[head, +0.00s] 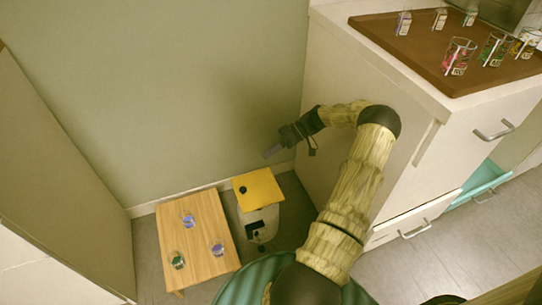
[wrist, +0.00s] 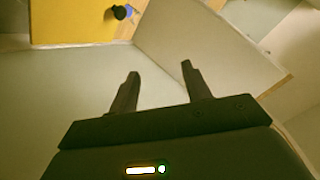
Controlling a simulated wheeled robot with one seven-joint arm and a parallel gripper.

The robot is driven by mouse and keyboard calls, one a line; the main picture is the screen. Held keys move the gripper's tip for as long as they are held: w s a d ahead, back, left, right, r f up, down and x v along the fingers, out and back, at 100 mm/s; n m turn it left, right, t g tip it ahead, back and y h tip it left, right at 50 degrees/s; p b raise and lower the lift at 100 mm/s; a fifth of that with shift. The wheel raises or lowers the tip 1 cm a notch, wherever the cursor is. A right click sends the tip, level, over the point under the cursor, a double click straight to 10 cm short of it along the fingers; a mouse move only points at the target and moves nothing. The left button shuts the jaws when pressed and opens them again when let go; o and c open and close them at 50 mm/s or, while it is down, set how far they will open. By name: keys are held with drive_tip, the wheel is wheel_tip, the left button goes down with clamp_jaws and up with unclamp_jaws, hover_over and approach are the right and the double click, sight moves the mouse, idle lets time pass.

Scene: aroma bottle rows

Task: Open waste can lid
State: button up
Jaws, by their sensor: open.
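The waste can (head: 268,214) stands on the floor by the wall, light grey with a yellow lid (head: 262,186). A small black knob (head: 242,189) sits near the lid's left edge. A dark detail shows on the can's front. Whether the lid lies fully flat is hard to tell. My gripper (head: 268,153) is above and behind the can, apart from the lid. In the wrist view my gripper (wrist: 160,70) is open with nothing between its fingers. The yellow lid (wrist: 75,25) and knob (wrist: 120,12) are at the top, beyond the fingertips.
A low wooden table (head: 205,245) with several small glasses stands left of the can. A white cabinet (head: 365,150) rises on the right, with a brown tray (head: 440,45) of bottles and glasses on top. A teal drawer (head: 480,183) is open. The wall is close behind my gripper.

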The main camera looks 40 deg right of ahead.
wheel_tip(320, 180, up, 5)
drive_tip(key=shift+f+p, duration=0.1)
drive_tip(key=shift+p, duration=0.45)
drive_tip(key=s+a+r+m+g+h, duration=0.1)
drive_tip(key=a+r+g+h, duration=0.15)
drive_tip(key=a, duration=0.55)
drive_tip(key=s+a+r+m+g+h, duration=0.15)
drive_tip(key=a+h, duration=0.25)
drive_tip(key=a, duration=0.4)
drive_tip(key=s+a+r+m+t+h, duration=0.25)
drive_tip(key=s+a+r, duration=0.2)
drive_tip(key=s, duration=0.25)
drive_tip(key=s+a+r+m+t+h, duration=0.1)
drive_tip(key=s+a+r+h, duration=0.3)
drive_tip(key=s, duration=0.3)
wheel_tip(320, 180, up, 38)
drive_tip(key=y+p, duration=0.1)
drive_tip(key=p, duration=3.6)
drive_tip(key=shift+a+f, duration=0.2)
drive_tip(key=shift+a, duration=0.15)
